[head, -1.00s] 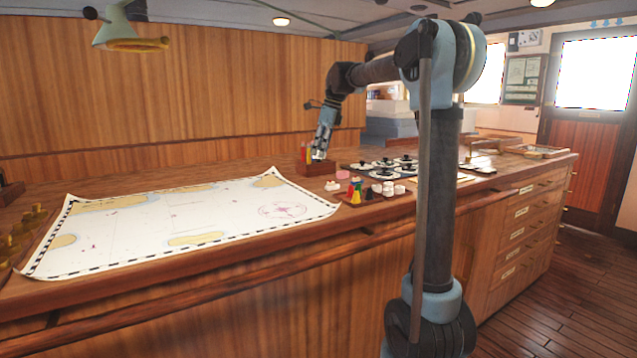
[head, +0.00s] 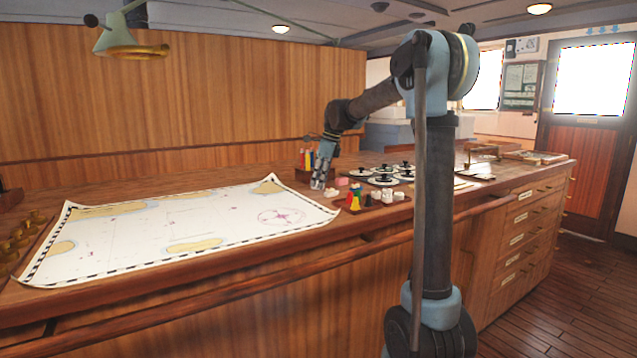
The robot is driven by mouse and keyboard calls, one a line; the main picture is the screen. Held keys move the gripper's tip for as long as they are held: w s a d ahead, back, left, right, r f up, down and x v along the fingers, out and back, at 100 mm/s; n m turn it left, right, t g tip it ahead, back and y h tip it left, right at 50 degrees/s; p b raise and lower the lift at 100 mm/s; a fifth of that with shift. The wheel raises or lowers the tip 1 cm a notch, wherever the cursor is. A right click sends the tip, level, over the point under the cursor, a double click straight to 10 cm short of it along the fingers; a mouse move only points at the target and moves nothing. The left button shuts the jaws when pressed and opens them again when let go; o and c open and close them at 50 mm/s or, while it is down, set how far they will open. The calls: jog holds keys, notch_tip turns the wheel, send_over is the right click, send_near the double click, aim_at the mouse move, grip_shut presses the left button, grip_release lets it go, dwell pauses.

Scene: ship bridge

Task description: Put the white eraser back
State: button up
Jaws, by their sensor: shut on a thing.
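My gripper (head: 318,186) is low over the chart table (head: 240,178), just in front of the pencil holder and beside the chart's right corner. It points down and is shut on a small pale thing, which looks to be the white eraser; the fingers mostly hide it. A small white piece (head: 331,192) lies on the table just right of my fingertips. A pink block (head: 342,182) sits behind and right of that piece. I cannot tell whether the held thing touches the table.
A wooden holder with coloured pencils (head: 305,174) stands behind my gripper. A tray of red, yellow, green and white pieces (head: 370,202) is to the right, with black-knobbed white discs (head: 385,180) behind it. A large chart (head: 170,228) covers the table's left.

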jog(key=o, duration=0.9)
jog(key=shift+o, duration=0.2)
jog(key=v, duration=1.2)
